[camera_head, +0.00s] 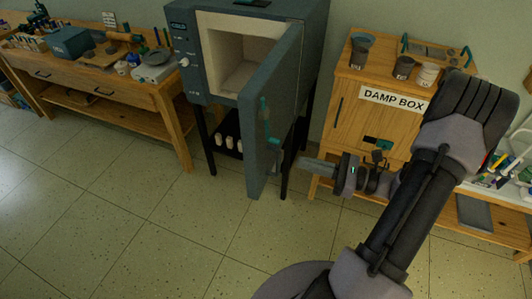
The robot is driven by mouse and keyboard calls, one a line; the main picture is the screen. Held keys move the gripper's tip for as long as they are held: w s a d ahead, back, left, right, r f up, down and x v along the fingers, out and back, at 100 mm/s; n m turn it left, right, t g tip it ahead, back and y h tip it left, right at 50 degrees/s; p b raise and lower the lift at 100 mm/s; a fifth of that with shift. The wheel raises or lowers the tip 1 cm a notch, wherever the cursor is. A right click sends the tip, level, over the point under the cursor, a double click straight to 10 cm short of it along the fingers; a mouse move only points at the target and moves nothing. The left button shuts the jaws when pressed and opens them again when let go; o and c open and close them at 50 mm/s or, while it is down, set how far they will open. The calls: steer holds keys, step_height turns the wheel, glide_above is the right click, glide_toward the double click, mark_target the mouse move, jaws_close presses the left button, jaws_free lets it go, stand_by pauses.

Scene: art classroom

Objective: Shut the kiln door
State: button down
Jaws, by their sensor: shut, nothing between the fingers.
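The kiln (185,45) is a grey-blue box on a black stand at the upper middle. Its door (258,150) stands open, hinged on the right side and swung out toward me. The pale kiln chamber (235,65) shows and looks empty. My gripper (306,167) is shut and empty, to the right of the door and in front of the damp box, pointing left. I cannot tell whether its tips touch the door.
The wooden damp box (345,85) stands right of the kiln, with cups and a tray on top. A wooden workbench (120,85) with tools and a scale stands at left. Small pale cylinders (228,145) stand on the kiln stand's shelf. The tiled floor (130,220) in front is clear.

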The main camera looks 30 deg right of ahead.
mark_target(258, 151)
steer(key=b+x, duration=0.2)
steer(key=x, duration=0.9)
